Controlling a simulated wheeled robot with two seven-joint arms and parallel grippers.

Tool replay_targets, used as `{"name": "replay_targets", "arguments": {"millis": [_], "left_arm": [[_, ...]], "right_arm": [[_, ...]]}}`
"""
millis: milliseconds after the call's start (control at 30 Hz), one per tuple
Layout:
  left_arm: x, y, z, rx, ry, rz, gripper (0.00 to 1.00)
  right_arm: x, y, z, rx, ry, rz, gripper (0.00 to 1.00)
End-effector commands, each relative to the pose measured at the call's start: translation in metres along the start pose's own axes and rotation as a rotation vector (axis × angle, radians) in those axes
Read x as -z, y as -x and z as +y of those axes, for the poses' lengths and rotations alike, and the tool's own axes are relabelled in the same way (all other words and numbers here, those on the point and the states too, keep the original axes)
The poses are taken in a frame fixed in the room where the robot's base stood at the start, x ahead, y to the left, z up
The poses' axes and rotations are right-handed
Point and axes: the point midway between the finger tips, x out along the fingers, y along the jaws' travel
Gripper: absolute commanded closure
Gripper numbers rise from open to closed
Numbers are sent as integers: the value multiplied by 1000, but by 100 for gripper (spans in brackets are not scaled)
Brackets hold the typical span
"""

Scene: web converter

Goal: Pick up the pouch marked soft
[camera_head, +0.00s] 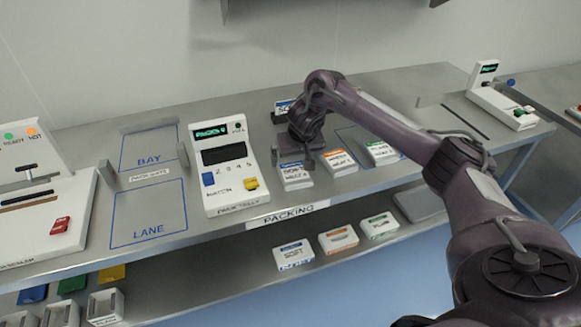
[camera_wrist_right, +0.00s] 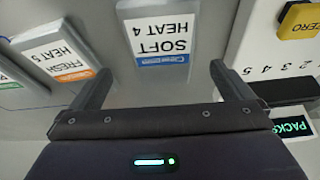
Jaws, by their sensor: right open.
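The pouch marked SOFT HEAT 4 (camera_head: 296,178), white with a blue band, lies on the bench's front edge area, right of the tally machine. It also shows in the right wrist view (camera_wrist_right: 163,38), upside down, ahead of the fingertips and between their lines. My right gripper (camera_head: 300,158) is above and just behind the pouch in the head view. In the right wrist view the right gripper (camera_wrist_right: 162,78) is open, fingers wide apart, with nothing between them. The gripper partly covers the pouch's far end in the head view. My left gripper is not in view.
An orange-banded FRESH pouch (camera_head: 341,162) and a green-banded pouch (camera_head: 381,152) lie to the right. The tally machine (camera_head: 223,167) stands close on the left. A shelf below holds a SOFT-labelled bin (camera_head: 294,254) and two others. The BAY and LANE (camera_head: 149,214) outlines are clear.

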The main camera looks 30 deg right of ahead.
Motion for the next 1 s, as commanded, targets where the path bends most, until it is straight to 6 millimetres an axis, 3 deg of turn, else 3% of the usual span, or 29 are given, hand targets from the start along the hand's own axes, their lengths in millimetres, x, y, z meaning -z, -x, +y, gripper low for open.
{"name": "replay_targets", "arguments": {"millis": [100, 233, 400, 633, 933, 1000], "left_arm": [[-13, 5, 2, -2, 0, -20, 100], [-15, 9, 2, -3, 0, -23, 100], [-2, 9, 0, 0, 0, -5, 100], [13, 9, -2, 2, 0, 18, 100], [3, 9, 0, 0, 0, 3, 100], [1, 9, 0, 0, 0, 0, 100]], "right_arm": [[-1, -14, -1, -1, 0, -3, 0], [-1, -35, -3, 0, -1, -2, 0], [-1, -50, -3, 1, 0, 0, 0], [-1, -51, -3, 1, 1, 1, 1], [-1, -51, -3, 1, 0, 1, 41], [0, -51, -3, 1, 0, 2, 44]]}}
